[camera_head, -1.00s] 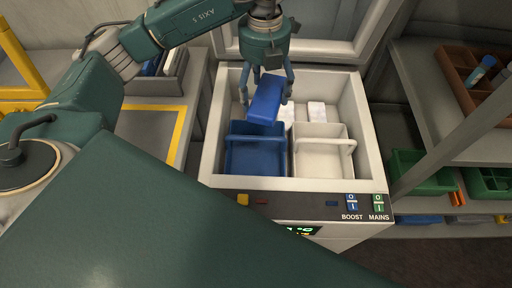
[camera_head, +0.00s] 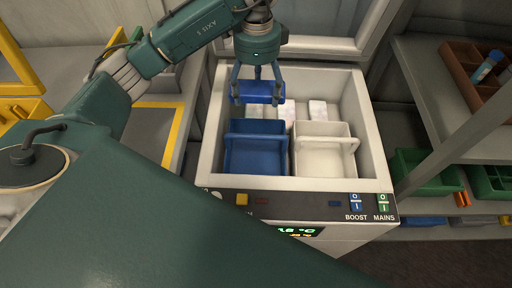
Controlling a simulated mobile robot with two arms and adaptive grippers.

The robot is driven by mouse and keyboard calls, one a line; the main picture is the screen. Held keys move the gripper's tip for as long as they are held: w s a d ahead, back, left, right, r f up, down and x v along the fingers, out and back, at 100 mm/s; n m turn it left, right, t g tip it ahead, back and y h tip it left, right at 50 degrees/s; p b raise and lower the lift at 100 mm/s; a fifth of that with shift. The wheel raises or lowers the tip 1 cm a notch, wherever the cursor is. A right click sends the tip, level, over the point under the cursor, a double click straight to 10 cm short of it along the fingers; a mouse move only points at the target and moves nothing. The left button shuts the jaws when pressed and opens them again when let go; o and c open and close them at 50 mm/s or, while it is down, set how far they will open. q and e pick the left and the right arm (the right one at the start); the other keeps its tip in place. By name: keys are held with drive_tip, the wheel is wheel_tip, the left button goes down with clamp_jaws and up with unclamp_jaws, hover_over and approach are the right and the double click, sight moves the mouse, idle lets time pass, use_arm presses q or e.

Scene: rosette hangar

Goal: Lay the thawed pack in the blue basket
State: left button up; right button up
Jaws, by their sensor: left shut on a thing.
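My left gripper (camera_head: 258,90) is shut on a blue pack (camera_head: 260,97), held above the open chest, toward its back left. The pack lies crosswise between the fingers. The blue basket (camera_head: 257,158) with its handle stands in the front left of the chest, just nearer than the pack, and looks empty. A white basket (camera_head: 326,163) stands beside it on the right. Several white packs (camera_head: 318,109) lie behind the baskets; the held pack and gripper partly hide that area. My right gripper is not in view.
The chest's rim (camera_head: 381,165) surrounds the baskets, and its raised lid (camera_head: 325,48) stands behind. The front panel (camera_head: 300,207) has switches and a lit display. Shelves with green bins (camera_head: 424,172) and a brown tray (camera_head: 478,75) are at the right.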

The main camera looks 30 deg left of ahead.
use_arm(q)
wheel_tip(320, 180, down, 20)
drive_tip(key=shift+r+p, duration=0.15)
drive_tip(key=shift+p, duration=0.65)
drive_tip(key=shift+s+f+b, duration=0.15)
drive_tip(key=shift+f+b, duration=0.2)
drive_tip(key=shift+f, duration=0.2)
drive_tip(key=o, duration=1.2)
drive_tip(key=shift+s+f, duration=0.1)
drive_tip(key=shift+f, duration=0.05)
drive_tip(key=shift+c, duration=0.2)
drive_tip(key=shift+r, duration=0.2)
wheel_tip(320, 180, up, 13)
drive_tip(key=shift+w, duration=0.2)
